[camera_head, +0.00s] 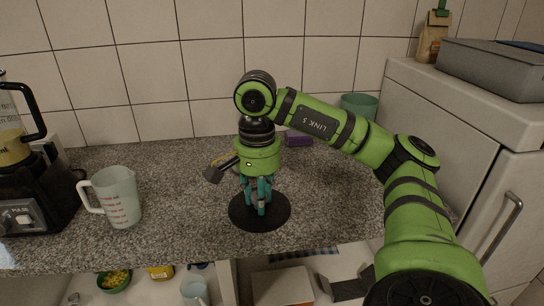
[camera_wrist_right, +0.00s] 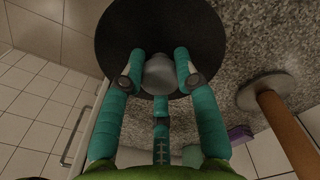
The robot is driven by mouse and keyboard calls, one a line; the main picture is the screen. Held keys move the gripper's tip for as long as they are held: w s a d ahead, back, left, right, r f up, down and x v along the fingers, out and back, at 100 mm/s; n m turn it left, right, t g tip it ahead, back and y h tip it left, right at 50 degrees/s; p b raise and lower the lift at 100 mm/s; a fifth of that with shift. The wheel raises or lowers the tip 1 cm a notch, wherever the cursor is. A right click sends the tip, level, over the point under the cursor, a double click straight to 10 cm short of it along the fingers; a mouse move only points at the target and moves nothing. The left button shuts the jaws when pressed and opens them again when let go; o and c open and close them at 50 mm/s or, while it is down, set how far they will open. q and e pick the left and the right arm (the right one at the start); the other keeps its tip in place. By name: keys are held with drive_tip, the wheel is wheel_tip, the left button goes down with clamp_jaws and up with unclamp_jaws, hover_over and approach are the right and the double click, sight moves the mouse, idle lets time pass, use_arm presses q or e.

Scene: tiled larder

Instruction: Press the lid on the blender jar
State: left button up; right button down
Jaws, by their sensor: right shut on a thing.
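A black round lid (camera_head: 240,210) with a grey knob (camera_wrist_right: 158,75) is below my right gripper (camera_head: 258,207). The teal fingers are closed around the knob, as the right wrist view shows, with the black disc (camera_wrist_right: 125,35) beyond them. I cannot tell whether the lid touches the worktop. The blender jar (camera_head: 12,150) stands on its black base (camera_head: 45,205) at the far left, partly cut off by the picture edge. It has a black handle and yellowish contents. My right gripper is well to the right of it. My left gripper is not in view.
A measuring jug (camera_head: 122,200) stands on the granite worktop between blender and lid. A wooden-handled tool (camera_wrist_right: 285,130) and a purple block (camera_head: 299,140) lie behind the lid. A green container (camera_head: 360,104) stands at the back right, near a white cabinet (camera_head: 450,105).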

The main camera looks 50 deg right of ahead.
drive_tip(key=a+f+n, duration=0.5)
drive_tip(key=a+n, duration=0.1)
drive_tip(key=a, duration=0.3)
drive_tip(key=a+f+n, duration=0.5)
drive_tip(key=a+n, duration=0.2)
drive_tip(key=a, duration=0.2)
drive_tip(key=shift+a+n, duration=0.25)
drive_tip(key=shift+n, duration=0.05)
drive_tip(key=shift+f, duration=0.1)
